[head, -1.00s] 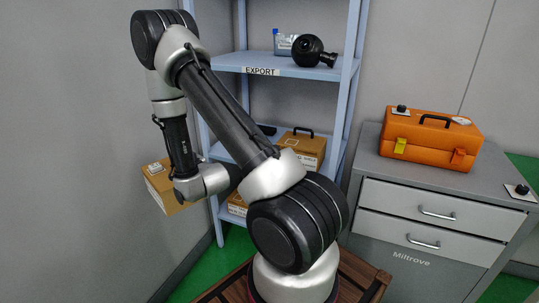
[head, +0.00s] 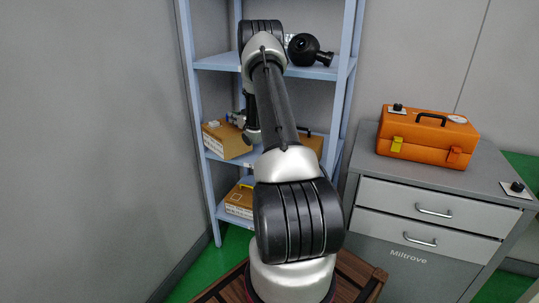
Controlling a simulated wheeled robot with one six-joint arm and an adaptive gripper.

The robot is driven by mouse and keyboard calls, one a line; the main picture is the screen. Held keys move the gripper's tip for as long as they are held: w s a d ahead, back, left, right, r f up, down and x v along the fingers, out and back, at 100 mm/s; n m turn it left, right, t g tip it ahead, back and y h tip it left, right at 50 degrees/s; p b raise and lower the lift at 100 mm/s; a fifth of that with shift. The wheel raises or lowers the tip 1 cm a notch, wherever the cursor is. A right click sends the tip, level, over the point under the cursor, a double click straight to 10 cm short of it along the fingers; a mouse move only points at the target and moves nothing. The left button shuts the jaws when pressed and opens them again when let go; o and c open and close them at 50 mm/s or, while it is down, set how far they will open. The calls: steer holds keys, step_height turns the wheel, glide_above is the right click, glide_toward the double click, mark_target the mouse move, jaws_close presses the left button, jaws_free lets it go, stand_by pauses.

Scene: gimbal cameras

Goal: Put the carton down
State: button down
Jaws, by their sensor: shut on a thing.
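A brown carton (head: 224,141) is at the left end of the middle shelf (head: 222,162) of the blue rack. My gripper (head: 237,119) is at the carton's top right and shut on it; my arm partly hides the fingers. The carton looks level and close to the shelf board, but I cannot tell whether it rests on it. A second carton (head: 313,143) on the same shelf is mostly hidden behind my arm.
Another carton (head: 238,200) sits on the lower shelf. The upper shelf holds a black round device (head: 306,50). An orange toolbox (head: 428,137) stands on the grey drawer cabinet (head: 430,205) at right. A wall is close on the left.

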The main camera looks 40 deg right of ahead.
steer(key=shift+w+d+r+n+g+y, duration=0.6)
steer(key=shift+w+d+r+n+y, duration=1.9)
steer(key=shift+w+d+r+y, duration=1.2)
step_height(320, 180, down, 10)
steer(key=shift+s+d+f, duration=0.15)
steer(key=shift+s+f, duration=0.1)
steer(key=shift+s, duration=0.1)
steer(key=shift+f, duration=0.2)
steer(key=shift+f, duration=0.4)
steer(key=c, duration=1.5)
jaws_free()
steer(key=shift+f, duration=0.1)
